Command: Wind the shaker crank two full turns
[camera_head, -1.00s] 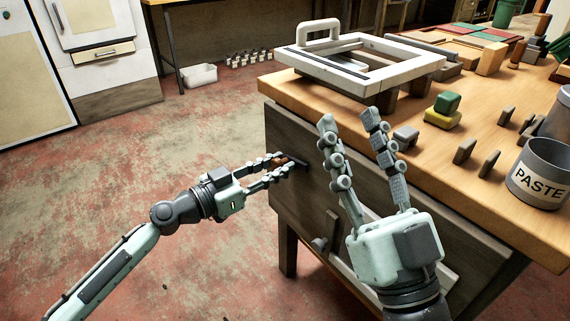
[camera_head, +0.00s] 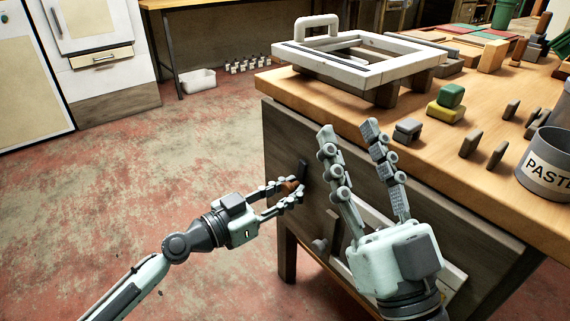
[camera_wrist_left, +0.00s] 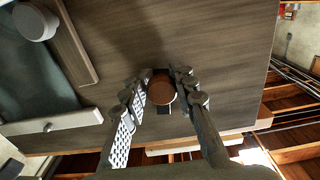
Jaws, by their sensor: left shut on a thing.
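The crank's brown round knob (camera_head: 288,187) stands out from the wooden front panel of the bench, on a short dark crank arm (camera_head: 303,172). The arm slants up from the knob in the head view. My left gripper (camera_head: 291,190) is shut on the knob, with fingers on both sides of it. The left wrist view shows the knob (camera_wrist_left: 161,90) end-on between the two fingers (camera_wrist_left: 160,92), which partly hide the crank behind it. My right gripper (camera_head: 348,129) is open and empty, fingers pointing up in front of the bench edge.
A white frame with a handle (camera_head: 300,58) stands on the bench top (camera_head: 480,190). Green and yellow blocks (camera_head: 446,106), small grey pieces and a PASTE pot (camera_head: 548,165) are nearby. The floor (camera_head: 150,170) left of the bench is clear.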

